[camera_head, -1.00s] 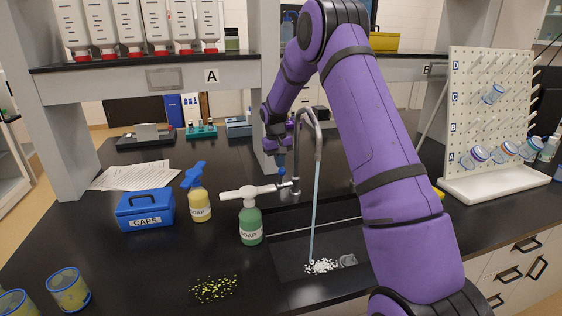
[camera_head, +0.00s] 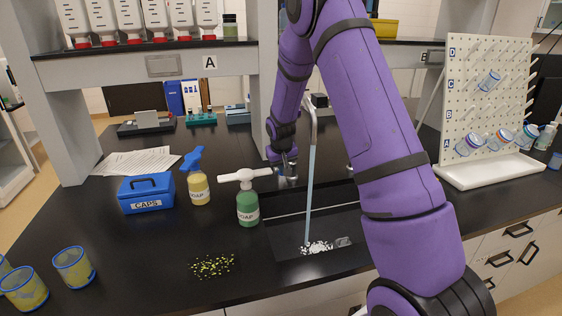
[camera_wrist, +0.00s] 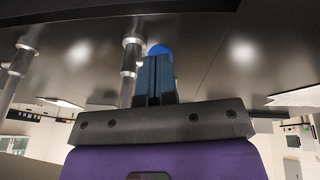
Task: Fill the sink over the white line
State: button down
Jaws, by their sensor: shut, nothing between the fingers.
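The black sink (camera_head: 275,240) is set into the dark counter, with a thin white line (camera_head: 325,212) along its far wall. A tall grey tap (camera_head: 312,125) stands behind it. A pale blue stream of water (camera_head: 309,195) runs from the spout into the sink. White bits (camera_head: 317,247) lie where it lands; I cannot make out a water level near the line. My gripper (camera_head: 286,168) is low at the tap's base, behind the soap. In the wrist view its fingers (camera_wrist: 155,80) are shut and empty, with a blue rounded tip (camera_wrist: 158,49) just beyond them; contact is unclear.
Yellow-green bits (camera_head: 213,265) lie in front. A pegboard rack (camera_head: 485,100) stands right. A shelf (camera_head: 150,50) spans the back.

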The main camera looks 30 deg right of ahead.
jog(key=shift+s+f, duration=0.25)
jog(key=shift+f, duration=0.15)
jog(key=shift+a, duration=0.1)
dwell(0.3)
